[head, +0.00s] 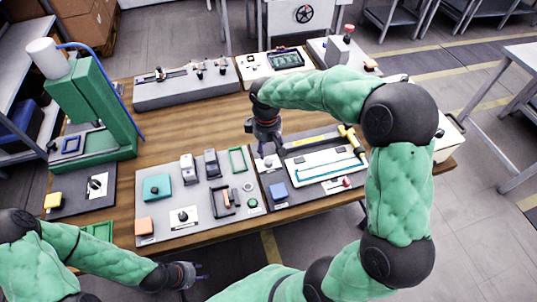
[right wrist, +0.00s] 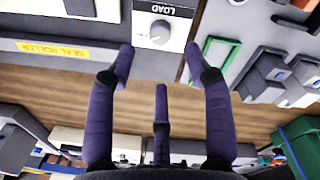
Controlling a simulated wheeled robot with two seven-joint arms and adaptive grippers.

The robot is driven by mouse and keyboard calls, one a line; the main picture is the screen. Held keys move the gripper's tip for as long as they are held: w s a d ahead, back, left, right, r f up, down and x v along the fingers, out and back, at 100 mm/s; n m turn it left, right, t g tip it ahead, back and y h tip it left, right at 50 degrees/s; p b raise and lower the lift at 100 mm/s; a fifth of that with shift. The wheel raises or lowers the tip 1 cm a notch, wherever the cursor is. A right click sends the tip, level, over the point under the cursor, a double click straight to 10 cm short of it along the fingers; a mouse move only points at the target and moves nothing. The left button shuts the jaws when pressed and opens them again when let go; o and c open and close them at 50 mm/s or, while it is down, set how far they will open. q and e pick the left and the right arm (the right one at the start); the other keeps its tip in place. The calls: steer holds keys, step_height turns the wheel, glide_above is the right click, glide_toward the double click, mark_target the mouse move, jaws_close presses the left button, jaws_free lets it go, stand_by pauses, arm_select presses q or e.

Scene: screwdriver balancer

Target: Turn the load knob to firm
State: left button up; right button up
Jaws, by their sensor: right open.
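The load knob (right wrist: 158,32) is a round grey dial on a white plate with the upside-down word LOAD, at the top of the right wrist view. My right gripper (head: 267,152) hangs over the board, left of the white framed tray, and mostly hides the knob in the head view. In the right wrist view its purple fingers (right wrist: 158,60) are spread, with the knob between and beyond the tips, apart from them. I cannot read the dial's setting. My left gripper (head: 192,273) is low at the left, off the table's front edge; its finger opening is unclear.
The white framed tray (head: 322,164) lies right of my right gripper. A green frame (head: 237,160) and grey blocks (head: 188,170) stand left of it. A yellow SEAL ROLLER label (right wrist: 53,51) is near the knob. A green press (head: 95,110) stands at the left.

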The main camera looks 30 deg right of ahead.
steer(key=shift+a+r, duration=0.1)
steer(key=shift+r, duration=1.95)
steer(key=shift+s+f, duration=0.1)
